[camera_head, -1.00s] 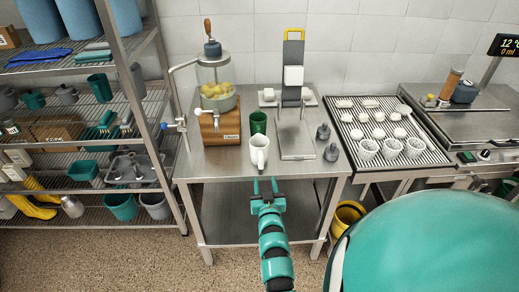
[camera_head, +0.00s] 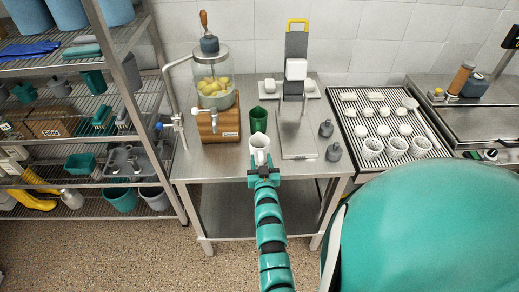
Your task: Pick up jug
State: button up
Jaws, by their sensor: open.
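A white jug (camera_head: 259,143) stands upright on the steel table (camera_head: 211,162), near its front edge. My gripper (camera_head: 263,168) is open at the jug's near side, with its fingers pointing toward it. The lower part of the jug is hidden behind the gripper. I cannot tell whether the fingers touch the jug or reach around it.
A green cup (camera_head: 258,118) stands just behind the jug. A glass dispenser (camera_head: 214,80) on a wooden base is to the left. A press-like stand (camera_head: 296,60) and two grey weights (camera_head: 333,152) are to the right. Perforated baskets (camera_head: 397,147) sit on a ribbed tray.

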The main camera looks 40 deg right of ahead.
aim_at(261, 158)
jog(key=shift+s+a+r, duration=0.1)
jog(key=shift+s, duration=0.1)
jog(key=shift+c, duration=0.8)
grip_shut()
jog(key=shift+r, duration=0.1)
jog(key=shift+r, duration=0.4)
notch_tip(261, 158, up, 2)
jog(key=shift+r+b, duration=0.1)
jog(key=shift+b, duration=0.65)
jog(key=s+r+p, duration=0.2)
jog(key=s+r, duration=0.8)
jog(key=s, duration=0.3)
jog(key=shift+s+a, duration=0.4)
jog(key=shift+a, duration=0.05)
